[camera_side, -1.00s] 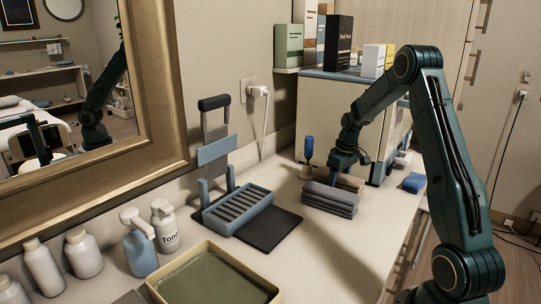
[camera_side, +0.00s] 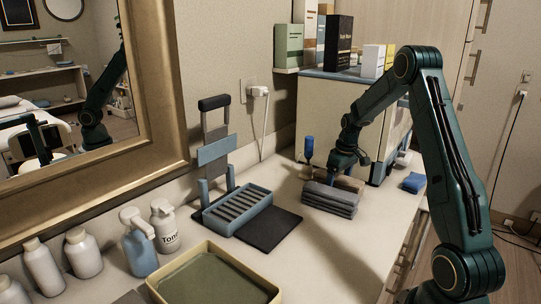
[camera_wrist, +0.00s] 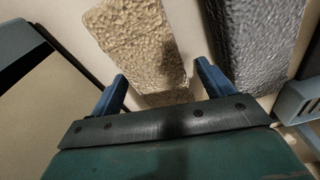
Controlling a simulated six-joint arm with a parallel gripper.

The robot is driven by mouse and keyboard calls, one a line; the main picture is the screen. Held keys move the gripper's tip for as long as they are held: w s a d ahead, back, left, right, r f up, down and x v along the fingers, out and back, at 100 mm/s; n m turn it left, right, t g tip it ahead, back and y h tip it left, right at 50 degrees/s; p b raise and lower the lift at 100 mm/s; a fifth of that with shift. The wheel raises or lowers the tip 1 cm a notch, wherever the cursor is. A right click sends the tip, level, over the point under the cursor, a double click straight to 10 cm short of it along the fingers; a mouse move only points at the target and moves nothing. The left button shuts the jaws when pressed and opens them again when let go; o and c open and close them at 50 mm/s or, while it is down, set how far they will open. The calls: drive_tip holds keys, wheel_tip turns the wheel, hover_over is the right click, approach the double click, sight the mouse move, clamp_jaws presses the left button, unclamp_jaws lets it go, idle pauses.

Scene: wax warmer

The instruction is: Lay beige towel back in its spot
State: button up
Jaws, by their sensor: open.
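The beige towel (camera_wrist: 138,42) shows at the top middle of the wrist view, with a bumpy weave. In the side view the beige towel (camera_side: 350,183) lies on the counter behind the folded grey towels, mostly hidden by them and my gripper. My gripper (camera_wrist: 160,74) is open, its two blue fingers on either side of the towel's near end. In the side view my gripper (camera_side: 342,172) is low, right at the towels. Whether the fingers touch the towel I cannot tell.
Folded grey towels (camera_side: 329,202) lie just in front; grey towel cloth (camera_wrist: 258,40) is right of the fingers in the wrist view. A blue-topped bottle (camera_side: 308,151) stands behind left.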

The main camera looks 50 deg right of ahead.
sight(343, 178)
wheel_tip(343, 178, up, 12)
drive_tip(key=s, duration=0.1)
drive_tip(key=shift+s, duration=0.2)
idle(0.3)
drive_tip(key=shift+a, duration=0.15)
idle(0.4)
drive_tip(key=s+a+r+t, duration=0.1)
drive_tip(key=a+r, duration=0.2)
drive_tip(key=a, duration=0.4)
drive_tip(key=s+a+r+n, duration=0.1)
drive_tip(key=a+r, duration=0.2)
drive_tip(key=a, duration=0.3)
drive_tip(key=s+a+r+t, duration=0.1)
drive_tip(key=s+a+r, duration=0.15)
drive_tip(key=a, duration=0.45)
drive_tip(key=s+a+n+t, duration=0.1)
drive_tip(key=s+a+t, duration=0.1)
drive_tip(key=s+a, duration=1.1)
drive_tip(key=shift+s+a+f, duration=0.15)
drive_tip(key=shift+a+f, duration=0.05)
drive_tip(key=shift+f, duration=0.1)
